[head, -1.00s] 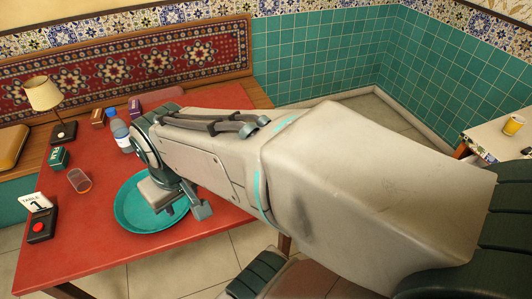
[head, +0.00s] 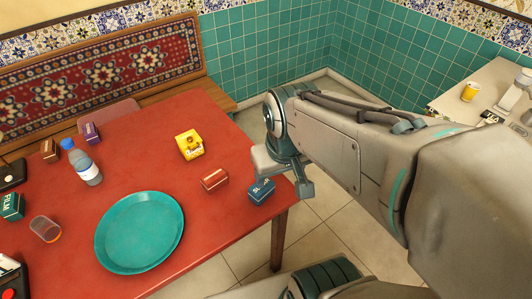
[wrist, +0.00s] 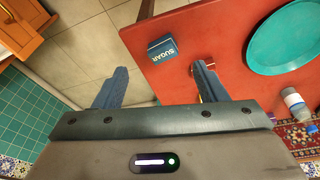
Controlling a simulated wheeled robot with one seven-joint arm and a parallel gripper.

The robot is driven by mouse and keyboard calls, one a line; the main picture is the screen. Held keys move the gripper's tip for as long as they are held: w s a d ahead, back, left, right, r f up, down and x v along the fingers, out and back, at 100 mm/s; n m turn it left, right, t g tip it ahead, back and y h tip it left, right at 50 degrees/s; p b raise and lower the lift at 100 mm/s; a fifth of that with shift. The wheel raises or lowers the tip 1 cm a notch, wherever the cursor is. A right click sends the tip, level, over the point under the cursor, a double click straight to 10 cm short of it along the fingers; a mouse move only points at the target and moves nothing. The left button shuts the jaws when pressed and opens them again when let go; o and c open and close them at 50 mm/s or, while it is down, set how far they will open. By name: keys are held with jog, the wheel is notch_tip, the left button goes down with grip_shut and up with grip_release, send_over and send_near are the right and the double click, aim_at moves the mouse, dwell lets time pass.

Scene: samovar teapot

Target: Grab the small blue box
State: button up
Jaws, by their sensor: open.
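The small blue box (head: 261,191) lies near the right edge of the red table in the head view. In the wrist view the blue box (wrist: 163,47) shows the word SUGAR and lies ahead of the fingers, near the table edge. My gripper (wrist: 158,80) is open and empty, with its fingers wide apart. In the wrist view the box is ahead of the gap between them. In the head view my gripper (head: 284,172) is close to the box, just to its upper right.
A red-brown box (head: 214,179) sits just left of the blue box, and a yellow box (head: 189,145) lies behind. A teal tray (head: 140,232), a bottle (head: 82,162) and a glass (head: 45,229) are farther left. A white counter (head: 470,95) stands at the right.

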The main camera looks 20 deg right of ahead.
jog(key=w+d+f+n+g+h+p, duration=0.1)
jog(key=w+d+f+n+g+p, duration=0.2)
jog(key=w+n, duration=0.65)
jog(key=n+y+p, duration=0.1)
jog(key=n+p, duration=0.2)
jog(key=n, duration=1.1)
send_near(262, 191)
jog(key=w+d+r, duration=0.1)
jog(key=w+r, duration=0.1)
notch_tip(262, 191, down, 9)
jog(key=shift+w+b, duration=0.1)
jog(key=shift+b, duration=0.75)
jog(key=shift+a+f, duration=0.15)
jog(key=shift+f, duration=2.45)
jog(key=c, duration=1.1)
